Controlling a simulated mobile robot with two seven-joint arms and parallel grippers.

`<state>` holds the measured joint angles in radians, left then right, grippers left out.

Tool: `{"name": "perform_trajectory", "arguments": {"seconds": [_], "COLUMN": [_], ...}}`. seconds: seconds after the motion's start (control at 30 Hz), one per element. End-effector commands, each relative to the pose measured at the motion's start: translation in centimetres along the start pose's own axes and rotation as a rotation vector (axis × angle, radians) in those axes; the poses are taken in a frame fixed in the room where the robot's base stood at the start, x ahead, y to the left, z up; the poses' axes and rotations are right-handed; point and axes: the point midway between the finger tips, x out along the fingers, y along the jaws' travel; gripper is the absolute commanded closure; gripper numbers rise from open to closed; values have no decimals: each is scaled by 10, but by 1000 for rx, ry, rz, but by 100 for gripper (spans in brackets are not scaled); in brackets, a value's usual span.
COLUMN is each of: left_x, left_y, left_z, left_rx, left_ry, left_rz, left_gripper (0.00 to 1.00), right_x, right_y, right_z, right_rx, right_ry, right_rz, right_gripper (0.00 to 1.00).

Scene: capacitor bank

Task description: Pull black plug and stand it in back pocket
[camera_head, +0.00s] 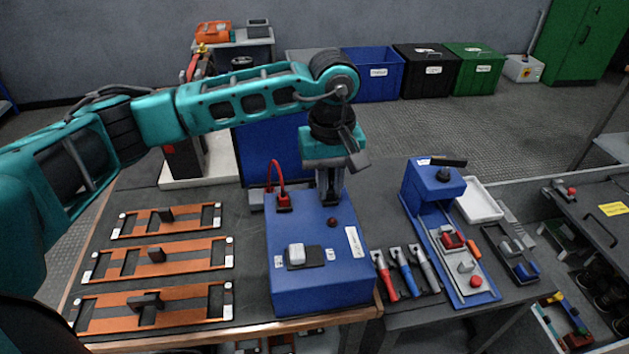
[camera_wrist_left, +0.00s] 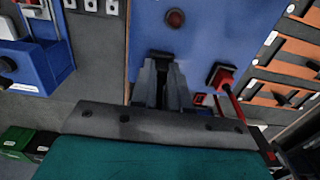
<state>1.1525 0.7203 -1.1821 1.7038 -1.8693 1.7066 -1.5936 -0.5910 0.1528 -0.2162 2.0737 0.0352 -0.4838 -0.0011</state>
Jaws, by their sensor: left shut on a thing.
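The blue box (camera_head: 318,285) stands on the near table, with a red plug (camera_head: 284,200) and its red cable at its back left. My left gripper (camera_head: 329,198) points down at the back of this box, right of the red plug. It is shut on the black plug (camera_wrist_left: 160,56), mostly hidden by the fingers; a dark part shows between the fingertips in the left wrist view. I cannot tell whether the plug is still seated in the box. The red plug also shows in the wrist view (camera_wrist_left: 221,76). I cannot identify the back pocket with certainty. My right gripper is not in view.
Orange frames (camera_head: 205,247) with dark slots and blocks lie to the left. The box top carries a red button (camera_head: 332,222) and a white block (camera_head: 296,250). Several hand tools (camera_head: 405,270) and a blue stand (camera_head: 434,185) are to the right.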

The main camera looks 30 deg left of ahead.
Motion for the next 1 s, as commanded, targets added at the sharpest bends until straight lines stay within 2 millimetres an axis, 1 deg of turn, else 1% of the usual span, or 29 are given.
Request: {"name": "perform_trajectory", "arguments": {"seconds": [0.03, 0.47, 0.8, 1.0], "left_x": [4, 9, 15, 15], "left_y": [0, -1, -1, -1], "left_z": [1, 2, 2, 2], "left_rx": [0, 0, -1, -2], "left_ry": [-2, -6, -7, -6], "left_rz": [-3, -8, -7, -6], "left_gripper": [100, 100, 100, 100], "right_x": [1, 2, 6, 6], "right_y": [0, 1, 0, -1], "right_z": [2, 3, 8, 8], "right_rx": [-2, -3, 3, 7], "right_ry": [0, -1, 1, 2], "right_rz": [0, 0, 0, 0], "right_gripper": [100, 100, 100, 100]}}
